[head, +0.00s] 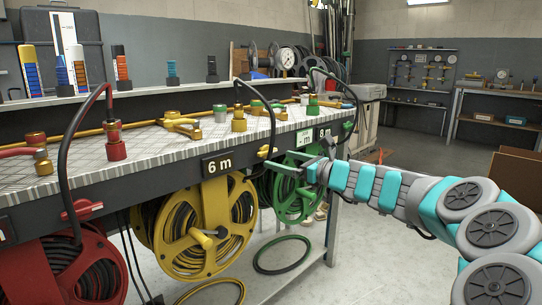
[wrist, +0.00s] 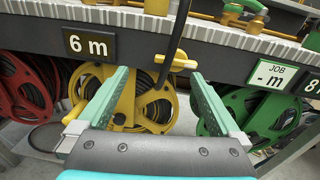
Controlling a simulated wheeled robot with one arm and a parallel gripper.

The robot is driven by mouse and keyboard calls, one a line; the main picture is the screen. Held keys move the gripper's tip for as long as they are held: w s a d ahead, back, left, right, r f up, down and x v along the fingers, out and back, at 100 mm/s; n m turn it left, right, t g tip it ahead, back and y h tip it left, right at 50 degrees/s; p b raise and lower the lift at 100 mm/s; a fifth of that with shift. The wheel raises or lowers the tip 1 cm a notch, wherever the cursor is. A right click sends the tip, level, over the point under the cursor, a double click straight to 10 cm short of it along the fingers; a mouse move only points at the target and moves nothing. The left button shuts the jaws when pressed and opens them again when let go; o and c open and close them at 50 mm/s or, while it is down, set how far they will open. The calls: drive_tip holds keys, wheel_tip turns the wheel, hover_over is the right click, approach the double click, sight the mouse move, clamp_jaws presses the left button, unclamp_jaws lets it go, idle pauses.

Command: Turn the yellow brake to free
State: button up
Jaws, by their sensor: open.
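The yellow brake (head: 265,152) is a small yellow lever on the dark front rail, right of the 6 m sign and above the yellow reel (head: 166,241). In the wrist view the brake (wrist: 184,63) lies roughly level, with its arm pointing right, just beyond my fingertips and nearer the right one. A black hose runs down beside it. My gripper (head: 281,167) is open and empty in front of the rail; it also shows in the wrist view (wrist: 160,73), with its fingers on either side of the yellow reel's frame. No contact with the brake shows.
A 6 m sign (wrist: 88,45) is left of the brake, and a JOB sign (wrist: 271,73) is right. The red reel (head: 75,268) and green reel (head: 296,194) flank the yellow one. Brass fittings stand on the metal bench top (head: 160,150). Floor is open at right.

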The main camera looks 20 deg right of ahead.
sight(269, 151)
drive_tip(key=shift+m+t+h, duration=0.3)
drive_tip(key=shift+m+h, duration=0.1)
drive_tip(key=shift+m, duration=0.2)
drive_tip(key=w, duration=0.7)
drive_tip(key=shift+w+a, duration=0.1)
drive_tip(key=shift+w, duration=0.1)
drive_tip(key=shift+c, duration=0.2)
drive_tip(key=c, duration=1)
drive_tip(key=shift+o, duration=0.2)
